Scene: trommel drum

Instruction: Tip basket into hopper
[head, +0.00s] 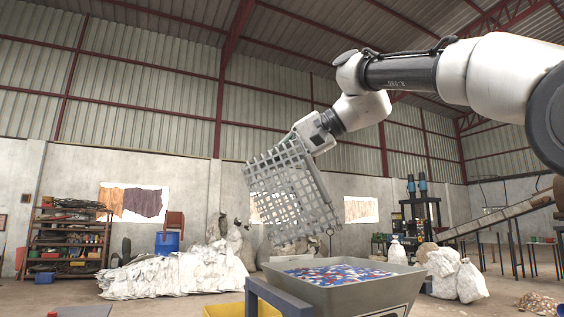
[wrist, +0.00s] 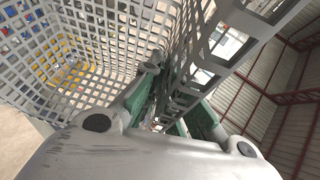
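A grey lattice basket (head: 291,192) hangs tilted in the air in the head view. My gripper (head: 307,140) is shut on its upper wall. In the wrist view the basket (wrist: 110,45) fills the upper part, and the green-padded fingers of my gripper (wrist: 165,105) clasp its lattice wall. I see no pieces inside the part of the basket in view. The grey hopper (head: 375,298) stands below the basket. Blue, red and white pieces (head: 338,273) lie in the hopper. The basket's lower edge is above the hopper's back left rim, apart from it.
A blue frame bar (head: 270,296) and a yellow bin (head: 223,311) stand at the hopper's left. White sacks (head: 185,272) lie behind on the left, more sacks (head: 468,282) on the right. A conveyor (head: 495,219) rises at the right. The air around the basket is clear.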

